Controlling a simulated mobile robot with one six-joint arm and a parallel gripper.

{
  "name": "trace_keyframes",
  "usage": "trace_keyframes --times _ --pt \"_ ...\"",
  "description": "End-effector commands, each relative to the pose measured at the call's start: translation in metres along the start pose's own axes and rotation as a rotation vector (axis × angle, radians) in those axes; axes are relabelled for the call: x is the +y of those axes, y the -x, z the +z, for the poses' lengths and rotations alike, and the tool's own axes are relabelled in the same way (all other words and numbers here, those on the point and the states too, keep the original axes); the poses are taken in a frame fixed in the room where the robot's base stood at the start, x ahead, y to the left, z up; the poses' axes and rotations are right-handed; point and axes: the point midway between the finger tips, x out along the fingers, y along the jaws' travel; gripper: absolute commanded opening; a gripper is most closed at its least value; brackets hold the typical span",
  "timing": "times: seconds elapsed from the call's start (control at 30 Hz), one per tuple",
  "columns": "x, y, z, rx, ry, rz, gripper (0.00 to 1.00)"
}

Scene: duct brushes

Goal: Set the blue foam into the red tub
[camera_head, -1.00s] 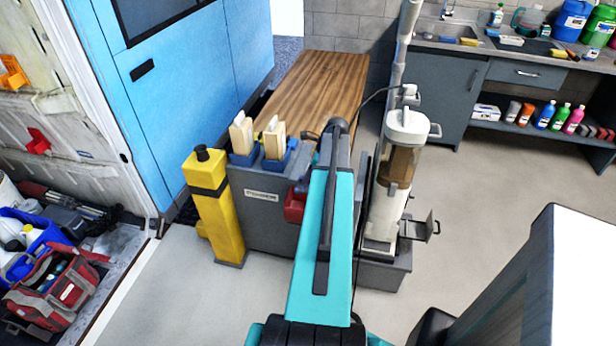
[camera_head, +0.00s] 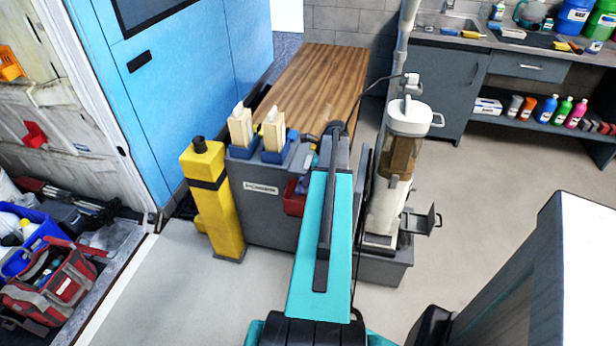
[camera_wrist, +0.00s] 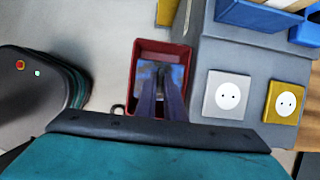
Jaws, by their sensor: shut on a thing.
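The red tub (camera_wrist: 183,54) is in the middle of the wrist view, fixed against the side of a grey cabinet. Its left part also shows in the head view (camera_head: 294,199), beside my arm. My gripper (camera_wrist: 160,72) reaches over the tub's opening, its two dark fingers close together. It is shut on the blue foam (camera_wrist: 177,76), which shows around the fingertips, within the tub's outline. The fingers hide part of the foam, and I cannot tell whether it touches the tub's floor. My arm hides the gripper and foam in the head view.
The grey cabinet (camera_head: 262,212) carries blue holders on top. A yellow post (camera_head: 214,208) stands to its left, a clear-bodied dispenser (camera_head: 402,155) to its right. A wooden bench top (camera_head: 318,85) lies behind. The floor at front left is clear.

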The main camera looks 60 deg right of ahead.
Motion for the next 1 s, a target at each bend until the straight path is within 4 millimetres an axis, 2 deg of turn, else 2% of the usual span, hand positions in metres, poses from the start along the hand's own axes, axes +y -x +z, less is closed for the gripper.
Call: trace_keyframes --times 1.0 --pt "0.000 -0.049 -0.021 0.000 -0.001 -0.001 0.00"
